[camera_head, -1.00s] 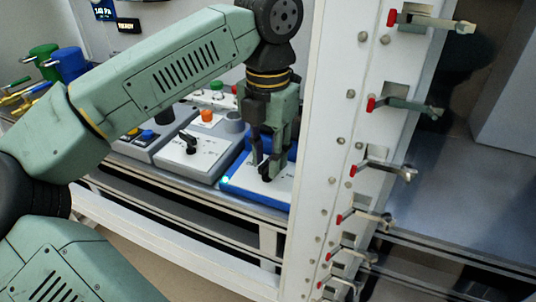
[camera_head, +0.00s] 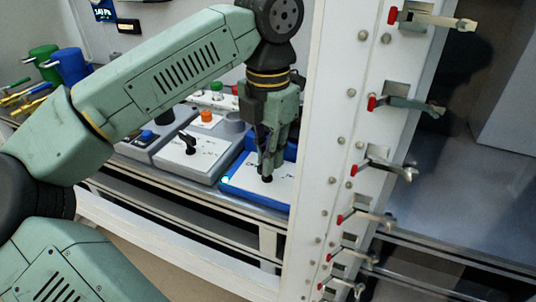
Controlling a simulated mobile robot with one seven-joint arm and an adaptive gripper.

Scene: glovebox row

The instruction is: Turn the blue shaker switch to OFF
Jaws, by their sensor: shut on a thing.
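The blue shaker (camera_head: 228,183) sits on the bench just left of the white post, with a white top plate and a lit spot at its front left corner. Its black switch (camera_head: 267,178) stands on the top plate. My gripper (camera_head: 268,172) points down over it with its fingers shut on the switch. The fingers hide most of the switch, so I cannot read its setting.
A grey unit with a black knob (camera_head: 188,141) stands left of the shaker. The white post (camera_head: 340,150) with several red-tipped clamps rises close on the right. Green (camera_head: 43,62) and blue (camera_head: 72,66) cups stand at the far left.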

